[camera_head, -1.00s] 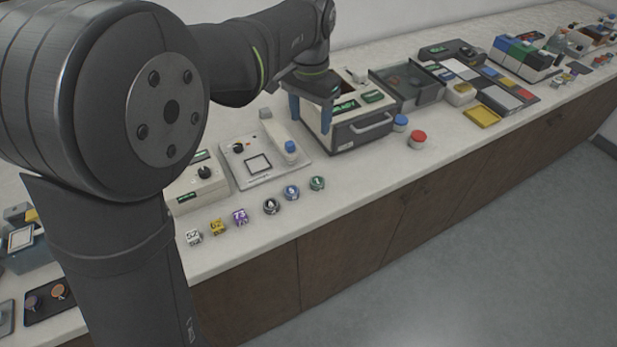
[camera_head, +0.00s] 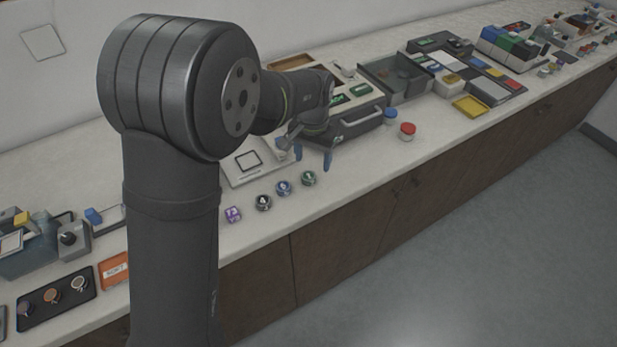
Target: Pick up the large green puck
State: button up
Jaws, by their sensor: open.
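The green puck (camera_head: 309,178) lies on the front of the counter, at the right end of a short row of round pucks. A blue puck (camera_head: 283,187) and a black puck (camera_head: 264,202) lie to its left. My gripper (camera_head: 313,160) is open and empty, its blue fingertips pointing down. It hangs above and just behind the green puck in this view, apart from it. The green puck is fully visible.
A press unit with a drawer handle (camera_head: 361,122) stands behind my gripper. A red-topped jar (camera_head: 407,131) and a blue-topped jar (camera_head: 390,116) stand to the right. The counter's front edge is close by.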

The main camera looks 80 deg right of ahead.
aim_at(309, 175)
jog(key=f, duration=0.5)
jog(key=shift+w+a+f, duration=0.1)
jog(key=shift+w+a, duration=0.1)
jog(key=shift+w, duration=0.2)
jog(key=shift+c, duration=0.2)
jog(key=c, duration=1)
